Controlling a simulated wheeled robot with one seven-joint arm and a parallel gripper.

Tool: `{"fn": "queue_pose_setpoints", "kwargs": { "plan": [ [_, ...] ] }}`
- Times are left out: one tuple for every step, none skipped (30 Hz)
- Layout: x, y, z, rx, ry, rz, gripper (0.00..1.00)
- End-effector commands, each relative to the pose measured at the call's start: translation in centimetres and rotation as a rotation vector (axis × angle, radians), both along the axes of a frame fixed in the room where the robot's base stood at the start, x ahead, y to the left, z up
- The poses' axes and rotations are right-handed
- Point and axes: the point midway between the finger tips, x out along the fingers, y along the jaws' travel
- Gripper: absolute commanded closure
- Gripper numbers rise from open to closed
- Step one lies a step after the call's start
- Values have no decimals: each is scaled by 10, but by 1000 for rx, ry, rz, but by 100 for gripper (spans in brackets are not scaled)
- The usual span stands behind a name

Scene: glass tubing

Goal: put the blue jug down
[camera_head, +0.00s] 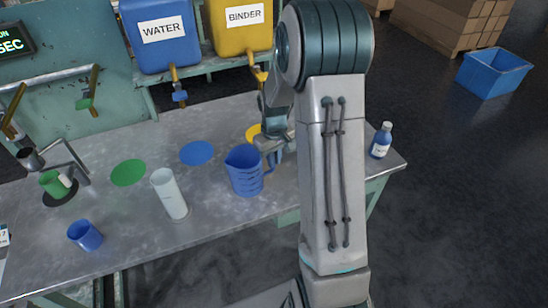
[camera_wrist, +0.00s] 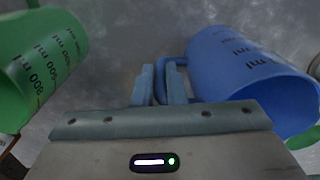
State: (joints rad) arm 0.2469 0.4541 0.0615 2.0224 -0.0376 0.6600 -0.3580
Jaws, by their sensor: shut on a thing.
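The blue jug (camera_head: 245,170) with printed ml marks is at the middle of the grey workbench (camera_head: 130,235) in the head view. It also shows at the right of the wrist view (camera_wrist: 240,65). My gripper (camera_wrist: 160,85) is shut on the jug's handle. In the head view my gripper (camera_head: 275,150) is at the jug's right side, partly hidden by my arm. I cannot tell whether the jug's base touches the bench. A green jug (camera_wrist: 45,60) shows at the left of the wrist view; my arm probably hides it in the head view.
A white cylinder (camera_head: 170,193) stands left of the jug. Green (camera_head: 129,172), blue (camera_head: 197,152) and yellow (camera_head: 253,131) discs lie behind. A small blue cup (camera_head: 84,235) is front left. A blue bottle (camera_head: 381,140) stands at the right end. The bench front beside the cylinder is clear.

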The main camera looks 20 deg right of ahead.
Motion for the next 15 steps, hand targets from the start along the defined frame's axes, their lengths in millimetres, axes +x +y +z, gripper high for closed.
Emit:
{"fn": "queue_pose_setpoints", "kwargs": {
  "plan": [
    [0, 0, -2, 0, 0, 0, 100],
    [0, 0, -3, 0, -1, 0, 100],
    [0, 0, -4, 0, -1, 0, 100],
    [0, 0, -4, -1, -1, 0, 100],
    [0, 0, -4, -1, -1, 0, 100],
    [0, 0, -4, -1, -1, 0, 100],
    [0, 0, -4, -1, -1, 0, 100],
    [0, 0, -4, -1, -1, 0, 100],
    [0, 0, -4, -1, -1, 0, 100],
    [0, 0, -5, -1, -1, 0, 100],
    [0, 0, -7, -1, -1, 0, 100],
    [0, 0, -8, -1, -1, 0, 100],
    [0, 0, -8, -1, -1, 0, 86],
    [0, 0, -7, -1, -1, 0, 78],
    [0, 0, -7, 0, -1, 0, 67]
  ]
}}
